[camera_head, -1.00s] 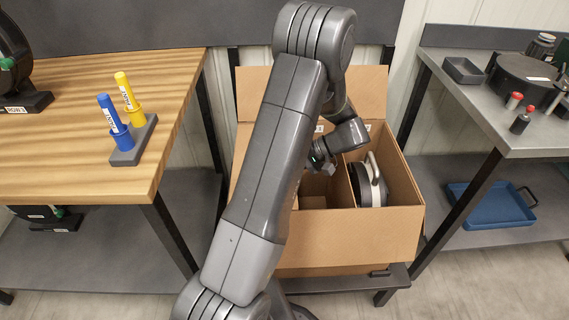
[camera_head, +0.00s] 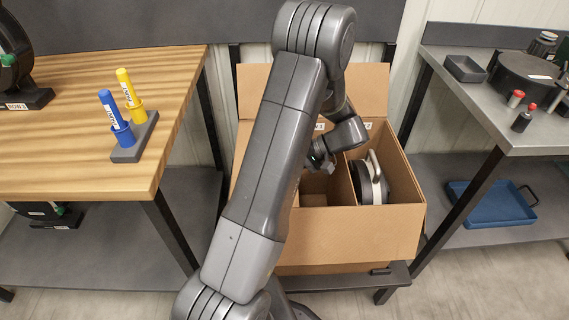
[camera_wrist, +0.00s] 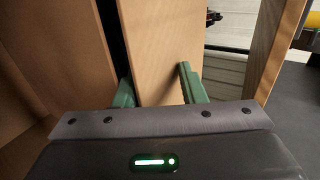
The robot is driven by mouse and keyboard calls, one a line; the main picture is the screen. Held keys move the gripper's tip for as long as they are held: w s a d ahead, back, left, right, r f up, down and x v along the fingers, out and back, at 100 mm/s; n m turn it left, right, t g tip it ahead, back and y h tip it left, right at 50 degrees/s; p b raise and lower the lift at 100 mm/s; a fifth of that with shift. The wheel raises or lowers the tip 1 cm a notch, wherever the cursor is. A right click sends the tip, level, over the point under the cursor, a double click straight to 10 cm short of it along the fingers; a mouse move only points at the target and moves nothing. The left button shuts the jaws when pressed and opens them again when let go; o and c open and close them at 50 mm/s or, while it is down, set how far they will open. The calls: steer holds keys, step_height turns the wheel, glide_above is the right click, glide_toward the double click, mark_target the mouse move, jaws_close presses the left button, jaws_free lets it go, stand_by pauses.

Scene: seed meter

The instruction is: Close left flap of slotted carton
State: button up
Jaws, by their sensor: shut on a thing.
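The open cardboard carton (camera_head: 350,235) stands in the middle of the head view, with its back flap (camera_head: 365,88) standing up. My arm crosses in front of the carton's left side and hides most of its left flap. My gripper (camera_wrist: 158,90) shows in the wrist view with its green fingers on both sides of a tan cardboard panel (camera_wrist: 160,45), which looks like the left flap, and is shut on it. In the head view the fingertips are hidden behind my arm. A round dark item with a pale rim (camera_head: 374,180) sits in the carton's right compartment.
A wooden bench (camera_head: 60,170) is at the left, with blue (camera_head: 110,108) and yellow (camera_head: 126,88) markers in a holder. A grey bench (camera_head: 480,120) is at the right, with a blue tray (camera_head: 490,205) on its lower shelf. The carton sits on a low dark stand between them.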

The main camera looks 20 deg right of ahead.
steer(key=p+v, duration=0.1)
steer(key=v, duration=1.3)
steer(key=shift+f, duration=0.1)
steer(key=x, duration=1.1)
steer(key=shift+w+a+f+b, duration=0.1)
steer(key=shift+w+a+b, duration=0.1)
steer(key=shift+b, duration=0.1)
